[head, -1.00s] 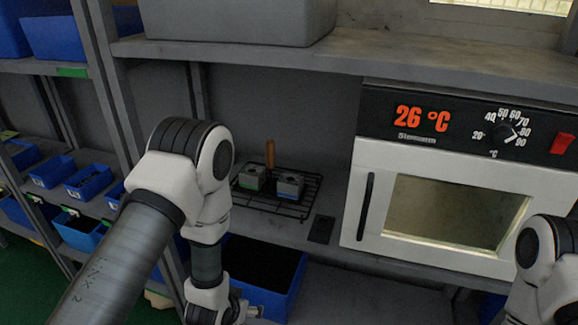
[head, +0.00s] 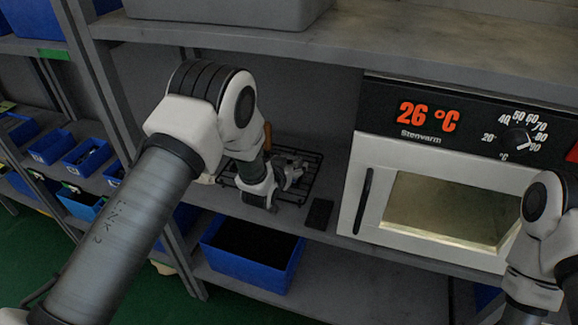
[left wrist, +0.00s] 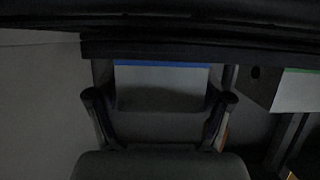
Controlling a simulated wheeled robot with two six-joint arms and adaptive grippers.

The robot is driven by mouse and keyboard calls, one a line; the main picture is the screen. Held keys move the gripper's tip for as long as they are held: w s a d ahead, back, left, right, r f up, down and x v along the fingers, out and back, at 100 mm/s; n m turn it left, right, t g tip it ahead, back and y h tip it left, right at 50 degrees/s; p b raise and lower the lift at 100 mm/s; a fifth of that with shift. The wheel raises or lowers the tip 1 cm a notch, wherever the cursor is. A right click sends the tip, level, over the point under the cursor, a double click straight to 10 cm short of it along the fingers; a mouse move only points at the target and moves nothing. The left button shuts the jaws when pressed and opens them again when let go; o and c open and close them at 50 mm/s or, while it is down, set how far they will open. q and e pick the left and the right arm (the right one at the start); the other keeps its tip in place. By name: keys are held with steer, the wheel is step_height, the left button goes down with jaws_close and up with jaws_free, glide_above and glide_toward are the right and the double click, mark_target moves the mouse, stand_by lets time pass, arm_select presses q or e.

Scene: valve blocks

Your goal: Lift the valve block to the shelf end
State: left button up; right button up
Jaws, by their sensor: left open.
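A grey valve block with a blue stripe (left wrist: 160,90) stands between the two finger tips of my left gripper (left wrist: 161,99) in the left wrist view. The fingers are open, one on each side of it, with no clear sign of contact. A second block with a green stripe (left wrist: 298,92) shows at the right edge of that view. In the head view my left gripper (head: 292,172) is at the wire rack (head: 312,183) on the shelf, and my arm and gripper hide most of the blocks. My right arm shows at the right edge, but its gripper is out of view.
A white oven (head: 362,222) stands right of the rack. A dark flat pad (head: 319,213) lies on the shelf between them. A wooden handle (head: 267,136) rises behind my left arm. An upper shelf (head: 340,45) hangs above, and a blue bin (head: 255,265) sits below.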

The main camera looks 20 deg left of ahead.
arm_select(q)
steer(key=shift+s+r, duration=0.1)
steer(key=shift+s, duration=0.05)
steer(key=c, duration=1.3)
steer(key=shift+r, duration=0.1)
